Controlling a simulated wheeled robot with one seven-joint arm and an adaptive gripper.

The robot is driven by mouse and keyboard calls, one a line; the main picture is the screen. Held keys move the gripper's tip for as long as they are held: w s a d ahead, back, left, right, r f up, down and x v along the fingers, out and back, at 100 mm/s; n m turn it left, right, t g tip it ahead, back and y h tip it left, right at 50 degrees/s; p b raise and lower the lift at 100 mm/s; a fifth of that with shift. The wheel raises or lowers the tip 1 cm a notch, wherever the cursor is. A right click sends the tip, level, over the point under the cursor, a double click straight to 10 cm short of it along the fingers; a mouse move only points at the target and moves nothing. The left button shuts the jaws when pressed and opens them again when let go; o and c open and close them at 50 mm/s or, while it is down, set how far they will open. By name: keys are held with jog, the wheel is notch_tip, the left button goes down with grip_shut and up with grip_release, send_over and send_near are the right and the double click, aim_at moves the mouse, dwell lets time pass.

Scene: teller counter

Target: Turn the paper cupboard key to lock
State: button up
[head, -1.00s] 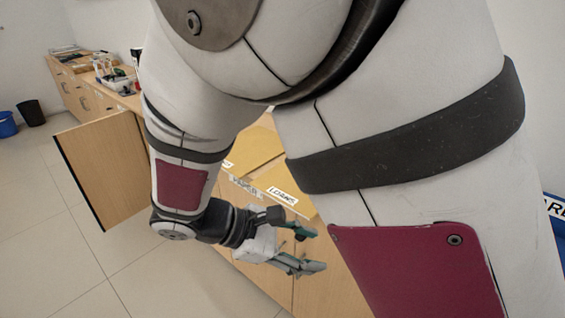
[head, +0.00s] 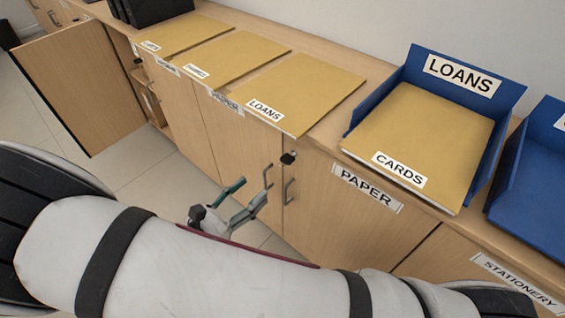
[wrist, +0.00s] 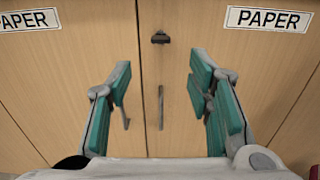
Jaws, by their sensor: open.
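The paper cupboard (head: 325,205) has pale wood doors with PAPER labels; both doors look closed. Its small black key or lock (head: 288,158) sits at the top near the seam between the doors, above the bar handles. In the wrist view the black key (wrist: 160,38) is upper centre, roughly in line with the gap between my fingers. Its exact turn angle is too small to tell. My gripper (head: 254,189) is open and empty, in front of the doors and below the key. In the wrist view its teal-padded fingers stand wide apart on either side of a handle (wrist: 160,107).
Several yellow folders, including a LOANS one (head: 300,90), lie along the countertop. A blue tray (head: 425,62) with a CARDS folder stands to the right. An open cupboard door (head: 75,85) juts out at the left. Floor in front is clear.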

aim_at(288, 158)
jog(key=b+x, duration=0.2)
jog(key=x, duration=0.9)
jog(key=shift+w+d, duration=0.25)
grip_shut()
